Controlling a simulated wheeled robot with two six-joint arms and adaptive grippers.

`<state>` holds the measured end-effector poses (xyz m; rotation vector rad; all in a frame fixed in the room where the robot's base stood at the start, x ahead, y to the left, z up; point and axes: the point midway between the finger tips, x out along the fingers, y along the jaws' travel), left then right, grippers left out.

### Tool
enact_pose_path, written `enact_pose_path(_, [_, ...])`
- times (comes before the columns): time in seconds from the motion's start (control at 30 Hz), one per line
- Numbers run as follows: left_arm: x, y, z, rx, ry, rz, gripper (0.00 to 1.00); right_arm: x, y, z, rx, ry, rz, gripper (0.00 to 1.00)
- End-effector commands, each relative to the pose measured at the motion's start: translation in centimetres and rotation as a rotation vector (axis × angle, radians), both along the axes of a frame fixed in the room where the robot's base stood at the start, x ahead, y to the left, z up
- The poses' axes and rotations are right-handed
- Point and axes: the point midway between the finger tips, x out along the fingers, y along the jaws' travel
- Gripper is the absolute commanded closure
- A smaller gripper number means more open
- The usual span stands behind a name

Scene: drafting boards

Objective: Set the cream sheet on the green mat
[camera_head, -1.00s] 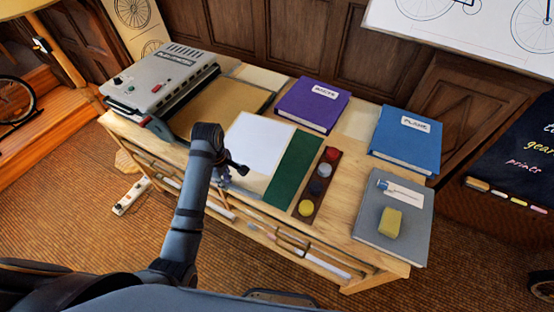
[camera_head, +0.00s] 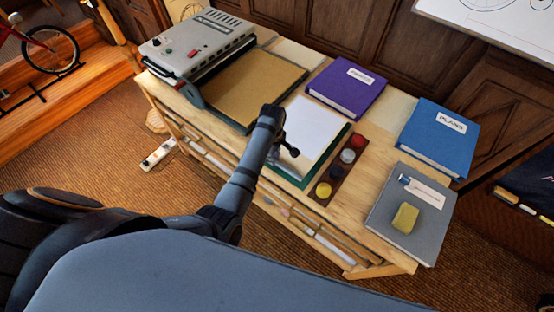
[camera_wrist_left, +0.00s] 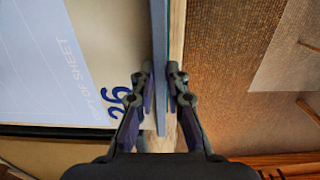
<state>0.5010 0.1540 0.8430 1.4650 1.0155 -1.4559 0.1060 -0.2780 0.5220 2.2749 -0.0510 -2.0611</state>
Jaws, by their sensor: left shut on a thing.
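The cream sheet (camera_head: 312,125), with a large pale printed area, lies over most of the green mat (camera_head: 328,156). The mat shows as a green strip along the sheet's right and near sides. My left gripper (camera_head: 287,149) is at the sheet's near edge and shut on it. In the left wrist view the cream sheet (camera_wrist_left: 112,40) shows blue print and a "26". The fingers of the left gripper (camera_wrist_left: 158,85) sit on both sides of a thin blue-grey edge. Contact between sheet and mat is hard to tell. My right gripper is not in view.
A brown board (camera_head: 245,90) and grey machine (camera_head: 198,45) stand left of the sheet. A rack of coloured pots (camera_head: 340,167) is close on the right.

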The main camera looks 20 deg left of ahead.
Motion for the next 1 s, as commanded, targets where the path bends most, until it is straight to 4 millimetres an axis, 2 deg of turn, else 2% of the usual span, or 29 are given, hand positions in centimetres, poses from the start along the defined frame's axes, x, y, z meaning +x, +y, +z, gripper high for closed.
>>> enact_pose_path(0.1, [0.7, -0.5, -0.9, 0.000, -0.001, 0.001, 1.00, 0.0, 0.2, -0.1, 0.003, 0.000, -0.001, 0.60])
enact_pose_path(0.27, [0.9, -0.6, -1.2, 0.000, -0.001, 0.001, 1.00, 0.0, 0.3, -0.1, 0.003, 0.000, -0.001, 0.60])
enact_pose_path(0.5, [1.0, -0.7, -4.4, -0.001, 0.000, 0.001, 1.00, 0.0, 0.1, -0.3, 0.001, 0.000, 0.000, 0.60])
enact_pose_path(0.8, [1.0, -0.7, -4.7, -0.001, -0.001, 0.002, 1.00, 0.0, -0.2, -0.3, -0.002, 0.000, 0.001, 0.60])
enact_pose_path(0.83, [1.0, -0.7, -4.7, -0.001, 0.000, 0.002, 0.82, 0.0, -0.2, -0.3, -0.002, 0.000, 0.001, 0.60])
enact_pose_path(0.97, [1.0, -0.7, -4.7, -0.001, 0.000, 0.002, 0.65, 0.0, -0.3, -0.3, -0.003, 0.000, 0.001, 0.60])
enact_pose_path(1.0, [1.0, -0.7, -4.6, -0.001, 0.000, 0.002, 0.64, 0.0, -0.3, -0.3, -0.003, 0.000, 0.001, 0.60])
